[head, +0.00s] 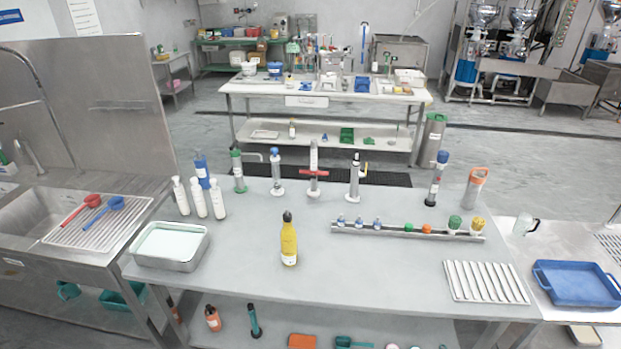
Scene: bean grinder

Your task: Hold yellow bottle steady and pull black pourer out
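A yellow bottle (289,246) stands upright on the grey table, a little left of its middle. It has a pale label low on its front. The black pourer (287,216) sits in the top of the bottle. Neither of my grippers shows in the head view, and nothing touches the bottle.
A metal tray (171,262) and white bottles (200,197) stand at the left of the table (370,265). A rail (398,232) with coloured pieces lies at the right, near a slatted rack (486,282). Taller tools line the back edge. The surface around the yellow bottle is clear.

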